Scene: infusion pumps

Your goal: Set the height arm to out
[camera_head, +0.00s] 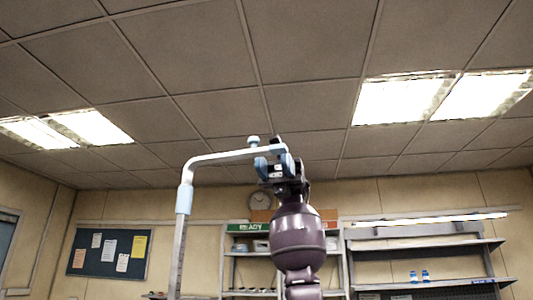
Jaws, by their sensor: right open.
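A pale grey-blue height arm (220,156) bends off the top of an upright pole (178,255) on the left and runs level to the right. A light blue collar (184,198) sits where the arm meets the pole. A small rounded knob (253,141) shows above the arm near its right end. My right gripper (272,163) is raised at that right end, its blue-tipped fingers open. The arm's end overlaps the fingers; I cannot tell whether they touch it. My right wrist hides what lies behind. My left gripper is not in view.
A shelf unit with a green "READY" sign (249,227) stands behind my right arm. A grey shelf (430,244) with small blue-capped bottles (425,276) is at right. A notice board (108,252) and clock (260,200) are on the back wall. Space beneath the ceiling is open.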

